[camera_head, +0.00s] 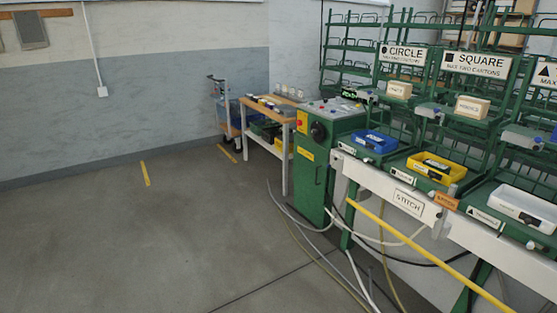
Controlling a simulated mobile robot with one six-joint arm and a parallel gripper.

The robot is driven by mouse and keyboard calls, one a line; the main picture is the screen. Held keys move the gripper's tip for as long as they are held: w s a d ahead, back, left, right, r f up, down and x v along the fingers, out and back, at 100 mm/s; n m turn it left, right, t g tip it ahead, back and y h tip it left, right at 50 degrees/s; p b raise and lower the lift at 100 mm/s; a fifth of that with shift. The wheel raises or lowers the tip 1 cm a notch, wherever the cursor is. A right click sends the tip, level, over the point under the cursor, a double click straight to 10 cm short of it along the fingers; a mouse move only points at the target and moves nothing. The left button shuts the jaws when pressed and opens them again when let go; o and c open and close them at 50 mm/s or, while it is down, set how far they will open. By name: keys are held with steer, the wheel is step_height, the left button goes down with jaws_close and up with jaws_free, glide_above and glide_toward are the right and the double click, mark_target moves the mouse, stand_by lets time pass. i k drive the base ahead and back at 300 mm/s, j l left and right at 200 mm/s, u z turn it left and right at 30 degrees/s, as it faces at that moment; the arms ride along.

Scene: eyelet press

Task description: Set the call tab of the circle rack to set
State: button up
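The circle rack (378,68) is a green metal rack at the back right. It carries a white sign (404,55) with a black circle and the word CIRCLE. A small carton (398,90) sits on its shelf under the sign. A small blue-grey piece (366,96) sits at the shelf's left front; I cannot tell whether this is the call tab or how it is set. A blue tray (375,140) stands on the bench below. My gripper is not in view.
The square rack (476,63) stands right of the circle rack. A yellow tray (436,168) and a white tray (523,206) line the bench. A yellow bar (420,246) crosses before it. Hoses (300,218) trail on the floor. Open floor (130,240) lies left.

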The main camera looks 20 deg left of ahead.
mark_target(407, 56)
steer(key=u, duration=0.3)
steer(key=i, duration=0.6)
steer(key=i+l+u, duration=0.1)
steer(key=i, duration=0.5)
steer(key=i+l, duration=0.15)
steer(key=i, duration=0.45)
steer(key=i+l+u, duration=0.1)
steer(key=i, duration=0.5)
steer(key=i+l, duration=0.15)
steer(key=i, duration=0.4)
steer(key=i+l+u, duration=0.1)
steer(key=i, duration=0.5)
